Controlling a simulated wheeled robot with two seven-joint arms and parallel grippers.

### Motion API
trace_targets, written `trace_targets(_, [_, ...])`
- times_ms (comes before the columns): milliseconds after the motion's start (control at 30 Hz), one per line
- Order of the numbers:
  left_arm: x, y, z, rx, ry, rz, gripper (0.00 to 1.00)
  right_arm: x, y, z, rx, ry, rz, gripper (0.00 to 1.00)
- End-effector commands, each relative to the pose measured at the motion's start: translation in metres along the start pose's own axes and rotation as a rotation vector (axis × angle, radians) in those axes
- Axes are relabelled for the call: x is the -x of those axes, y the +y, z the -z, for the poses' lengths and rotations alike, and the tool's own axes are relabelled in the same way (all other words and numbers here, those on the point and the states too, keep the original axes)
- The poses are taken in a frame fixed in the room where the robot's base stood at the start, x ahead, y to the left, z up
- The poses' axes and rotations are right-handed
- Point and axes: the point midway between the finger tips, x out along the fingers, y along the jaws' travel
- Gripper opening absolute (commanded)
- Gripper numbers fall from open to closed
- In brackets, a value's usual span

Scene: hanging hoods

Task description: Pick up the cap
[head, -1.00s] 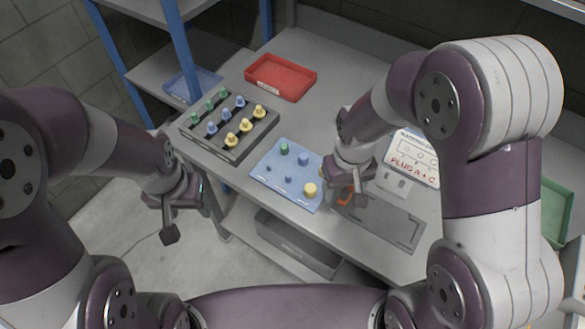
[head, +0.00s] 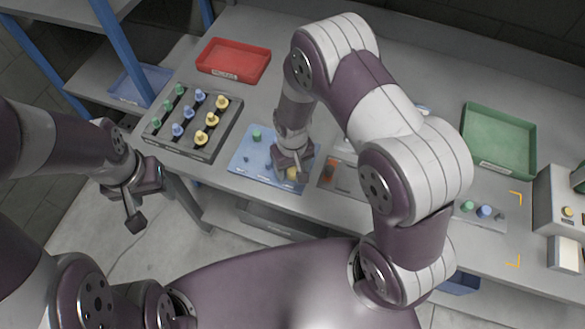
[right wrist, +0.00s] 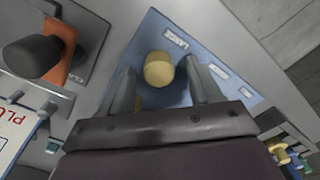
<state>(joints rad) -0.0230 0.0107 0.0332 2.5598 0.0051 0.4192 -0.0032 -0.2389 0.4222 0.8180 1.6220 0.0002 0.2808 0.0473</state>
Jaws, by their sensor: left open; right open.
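A yellow cap (head: 291,174) stands on the blue mat (head: 240,163), near its front right corner. In the right wrist view the yellow cap (right wrist: 158,69) shows between the two fingers, by the mat's "LARGE" label. My right gripper (head: 294,176) is open over the cap, a finger to either side; I cannot tell whether they touch it. A green cap (head: 256,135) stands at the back of the mat, and the arm hides part of the mat. My left gripper (head: 143,205) is open and empty, off the table's front left.
A grey rack (head: 170,149) with several green, blue and yellow pieces stands left of the mat. A red tray (head: 233,60) lies behind. An orange clamp with a dark handle (right wrist: 35,55) is close beside my right gripper. A green tray (head: 499,138) is at right.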

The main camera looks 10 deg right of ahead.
Motion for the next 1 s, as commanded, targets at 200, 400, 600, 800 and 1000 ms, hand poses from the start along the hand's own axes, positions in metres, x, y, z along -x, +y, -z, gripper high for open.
trace_targets(200, [0.0, 0.0, 0.0, 0.0, -0.001, 0.0, 0.58, -0.006, 0.0, 0.001, 0.0, 0.002, 0.0, 0.64])
trace_targets(400, [0.0, 0.0, 0.0, 0.0, -0.001, 0.0, 0.58, -0.005, 0.0, 0.001, 0.0, 0.002, 0.0, 0.15])
trace_targets(600, [0.0, 0.0, 0.0, 0.0, -0.001, 0.0, 0.58, -0.005, 0.0, 0.0, 0.0, 0.002, 0.0, 0.06])
trace_targets(800, [0.0, 0.0, 0.0, 0.0, -0.001, 0.0, 0.58, -0.004, 0.0, 0.001, 0.0, 0.003, 0.0, 0.06])
trace_targets(1000, [-0.006, 0.0, -0.001, 0.0, -0.001, 0.0, 0.58, 0.017, 0.0, 0.001, 0.0, 0.006, 0.0, 0.06])
